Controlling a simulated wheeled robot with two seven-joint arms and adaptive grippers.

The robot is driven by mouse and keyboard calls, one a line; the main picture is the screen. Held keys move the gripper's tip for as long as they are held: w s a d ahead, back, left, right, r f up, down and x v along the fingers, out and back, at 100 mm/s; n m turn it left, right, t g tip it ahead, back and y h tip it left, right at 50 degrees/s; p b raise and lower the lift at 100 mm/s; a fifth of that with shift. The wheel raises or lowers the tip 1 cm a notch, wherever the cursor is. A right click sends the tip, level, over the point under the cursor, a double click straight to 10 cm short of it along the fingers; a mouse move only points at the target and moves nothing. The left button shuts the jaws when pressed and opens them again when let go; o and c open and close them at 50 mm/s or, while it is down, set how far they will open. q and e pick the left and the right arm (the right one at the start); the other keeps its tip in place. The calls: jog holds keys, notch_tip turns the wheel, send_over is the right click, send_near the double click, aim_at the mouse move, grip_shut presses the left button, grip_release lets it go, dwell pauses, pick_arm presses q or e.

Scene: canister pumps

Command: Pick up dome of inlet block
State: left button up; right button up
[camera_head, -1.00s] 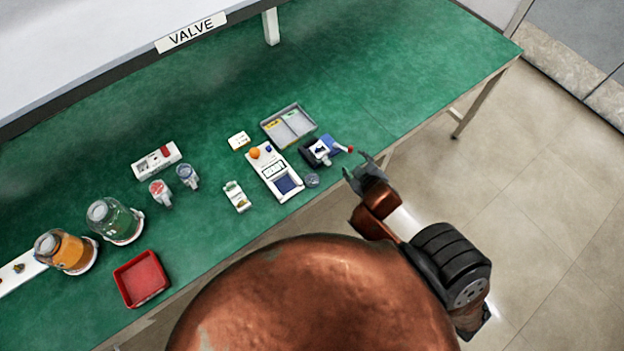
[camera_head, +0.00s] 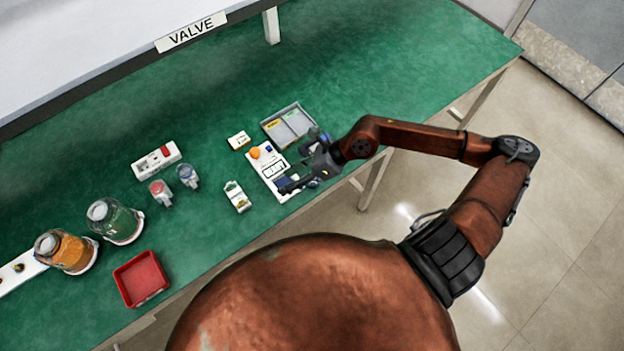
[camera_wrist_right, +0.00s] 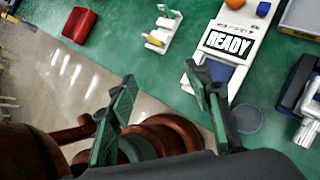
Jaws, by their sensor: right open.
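A small clear round piece, which looks like the dome (camera_wrist_right: 247,118), lies on the green table beside the white instrument in the right wrist view. In the head view it is mostly hidden behind my right gripper. A blue, grey and white block, possibly the inlet block (camera_wrist_right: 303,98), is at the right edge of the wrist view. My right gripper (camera_wrist_right: 160,78) is open and empty. In the head view the right gripper (camera_head: 289,169) is above the white instrument, near the table's front edge. My left gripper is not in view.
The white instrument (camera_wrist_right: 233,44) reads READY. A grey sorting tray (camera_head: 270,129) stands behind it. A small white holder (camera_head: 237,196), a red tray (camera_head: 140,278) and two jars, orange (camera_head: 68,252) and green (camera_head: 117,222), are to the left. The table's far right is clear.

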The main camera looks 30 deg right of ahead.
jog(key=d+f+h, duration=0.1)
jog(key=d+f, duration=0.1)
jog(key=d, duration=0.1)
jog(key=d+f+n+g+h, duration=0.1)
jog(key=d+f+h, duration=0.1)
jog(key=d, duration=0.2)
jog(key=d+f+n+h, duration=0.1)
jog(key=d+f+h, duration=0.1)
jog(key=d, duration=0.2)
jog(key=shift+w+d+f, duration=0.15)
jog(key=shift+f, duration=0.25)
jog(key=shift+x, duration=2.75)
jog(key=shift+c, duration=0.4)
jog(key=c, duration=0.5)
